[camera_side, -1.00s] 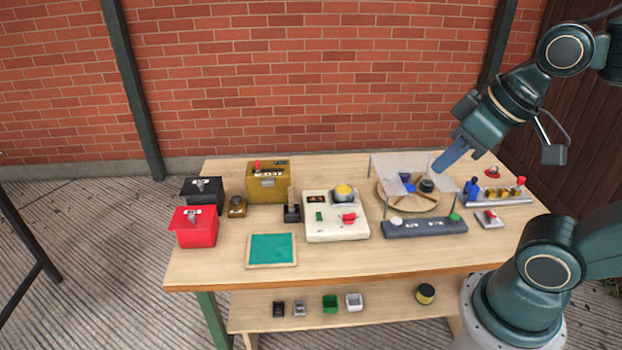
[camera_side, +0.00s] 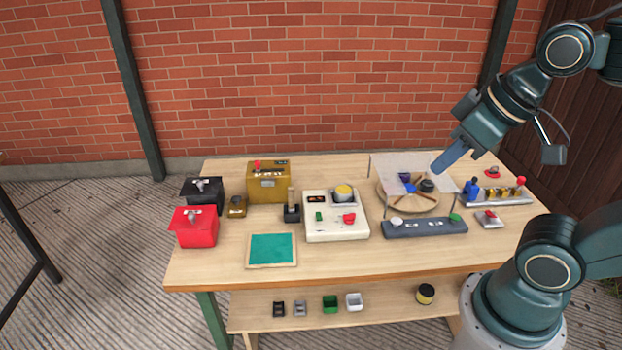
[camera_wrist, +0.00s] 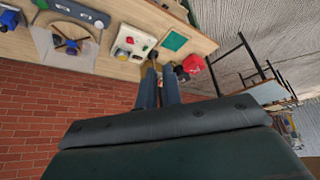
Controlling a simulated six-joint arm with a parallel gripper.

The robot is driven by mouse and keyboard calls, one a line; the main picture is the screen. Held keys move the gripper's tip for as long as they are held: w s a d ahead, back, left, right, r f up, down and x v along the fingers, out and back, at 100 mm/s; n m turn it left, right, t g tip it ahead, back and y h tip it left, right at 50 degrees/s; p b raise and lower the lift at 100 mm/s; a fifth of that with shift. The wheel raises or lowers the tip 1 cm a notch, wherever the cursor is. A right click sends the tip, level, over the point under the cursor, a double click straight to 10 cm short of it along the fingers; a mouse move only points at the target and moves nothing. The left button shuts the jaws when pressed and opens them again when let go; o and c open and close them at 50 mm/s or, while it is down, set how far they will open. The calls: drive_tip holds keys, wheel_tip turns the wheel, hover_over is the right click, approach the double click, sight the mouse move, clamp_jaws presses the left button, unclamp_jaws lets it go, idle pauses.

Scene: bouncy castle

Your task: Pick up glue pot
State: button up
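No thing is clearly marked as the glue pot. A small round jar with a dark lid and a yellow band (camera_side: 426,294) stands upright on the lower shelf at the right and may be it. A dark round pot (camera_side: 427,186) also sits on the round wooden turntable (camera_side: 408,203), partly behind a clear panel. My gripper (camera_side: 437,167) is above the right part of the table, high over the shelf jar and near the clear panel in the picture. In the wrist view its two blue fingers (camera_wrist: 159,72) stand apart with nothing between them.
The clear panel (camera_side: 385,168) on thin posts stands over the turntable. A grey control bar (camera_side: 425,229) lies in front. The white console (camera_side: 336,232), red box (camera_side: 196,230) and yellow box (camera_side: 268,186) stand to the left. The front table edge overhangs the shelf (camera_side: 390,311).

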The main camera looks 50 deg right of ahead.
drive_tip(key=o, duration=1.4)
drive_tip(key=shift+o, duration=0.2)
drive_tip(key=m+g+y, duration=0.2)
drive_tip(key=m+g, duration=0.4)
drive_tip(key=m, duration=1.2)
hover_over(343, 189)
drive_tip(key=d, duration=0.1)
drive_tip(key=shift+f, duration=14.75)
drive_tip(key=shift+f, duration=0.1)
